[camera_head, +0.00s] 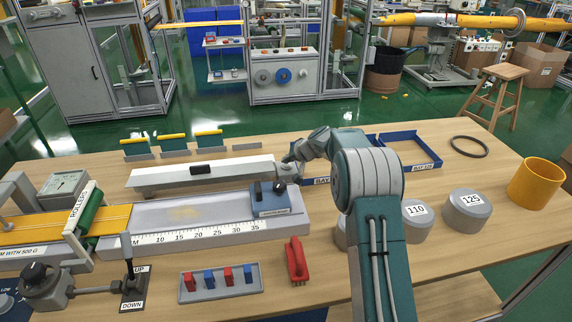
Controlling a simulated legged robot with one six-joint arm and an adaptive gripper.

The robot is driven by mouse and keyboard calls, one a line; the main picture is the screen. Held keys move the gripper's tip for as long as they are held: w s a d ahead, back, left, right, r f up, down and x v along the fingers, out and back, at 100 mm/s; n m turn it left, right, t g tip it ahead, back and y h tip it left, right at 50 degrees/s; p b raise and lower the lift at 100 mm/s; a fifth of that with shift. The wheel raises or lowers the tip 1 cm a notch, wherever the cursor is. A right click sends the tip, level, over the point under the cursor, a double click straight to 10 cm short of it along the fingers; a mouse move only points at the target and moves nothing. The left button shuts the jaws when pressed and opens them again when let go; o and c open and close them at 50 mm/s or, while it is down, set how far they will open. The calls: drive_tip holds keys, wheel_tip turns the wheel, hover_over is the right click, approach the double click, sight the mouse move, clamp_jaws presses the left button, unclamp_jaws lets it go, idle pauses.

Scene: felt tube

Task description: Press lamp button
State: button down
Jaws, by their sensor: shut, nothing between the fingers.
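A long pale metal bar (155,181), which looks like the lamp, lies across the table behind the ruler bed. A small black block (207,169) on its top may be the button; no label on it is readable. My gripper (289,163) is shut and empty at the bar's right end, to the right of the black block and well apart from it. Whether the fingertips touch the bar I cannot tell. My arm hides part of the table to the right.
A ruler bed (180,239) with a grey-blue block (270,199) lies in front of the bar. A red brush (297,260) and a switch strip (221,282) lie nearer. Blue trays (410,150), grey weights (467,210) and a yellow tube (536,184) stand right. Small green-yellow stands (172,143) are behind.

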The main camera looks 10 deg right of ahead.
sight(287, 165)
drive_tip(key=shift+f, duration=0.2)
drive_tip(key=shift+s+f, duration=0.1)
drive_tip(key=shift+f, duration=0.15)
drive_tip(key=shift+r, duration=3.45)
